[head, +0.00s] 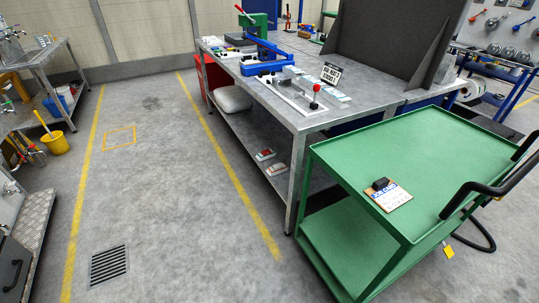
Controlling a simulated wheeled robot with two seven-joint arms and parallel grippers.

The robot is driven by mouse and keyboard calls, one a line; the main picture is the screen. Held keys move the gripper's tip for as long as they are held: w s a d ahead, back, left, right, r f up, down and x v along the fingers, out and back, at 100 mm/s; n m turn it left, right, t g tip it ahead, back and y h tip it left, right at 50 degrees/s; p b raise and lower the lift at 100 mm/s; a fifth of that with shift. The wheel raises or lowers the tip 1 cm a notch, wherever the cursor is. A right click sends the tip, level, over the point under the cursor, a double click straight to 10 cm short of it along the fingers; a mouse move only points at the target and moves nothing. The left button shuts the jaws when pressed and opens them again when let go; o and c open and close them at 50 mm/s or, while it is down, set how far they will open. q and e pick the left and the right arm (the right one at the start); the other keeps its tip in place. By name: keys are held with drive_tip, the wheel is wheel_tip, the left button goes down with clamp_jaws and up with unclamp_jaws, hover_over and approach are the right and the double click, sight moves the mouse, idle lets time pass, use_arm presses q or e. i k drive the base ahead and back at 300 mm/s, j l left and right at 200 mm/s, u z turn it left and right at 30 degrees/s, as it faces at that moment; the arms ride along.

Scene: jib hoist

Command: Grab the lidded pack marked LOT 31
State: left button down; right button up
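No label reading LOT 31 can be made out in the head view. Two small red-and-white items lie on the lower shelf of the workbench: one farther back (265,154) and one nearer (277,171). They are too small to tell whether either has a lid or what is marked on it. A tan board with a blue-and-white paper (391,196) and a small dark object (380,184) lies on the green cart top. Neither of my grippers is in view.
The green cart (440,145) stands at right, its black handle (487,188) at the right edge. The metal workbench (300,118) behind it carries blue tooling and a red-knobbed fixture (315,102). A yellow bucket (55,144) stands at left.

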sight(281, 167)
drive_tip(key=j, duration=0.2)
drive_tip(key=i+j+z, duration=0.1)
drive_tip(key=z, duration=0.3)
drive_tip(key=i+j+z, duration=0.15)
drive_tip(key=z, duration=0.25)
drive_tip(key=i+j+z, duration=0.1)
drive_tip(key=z, duration=0.3)
drive_tip(key=j+z, duration=0.4)
drive_tip(key=i+l, duration=0.05)
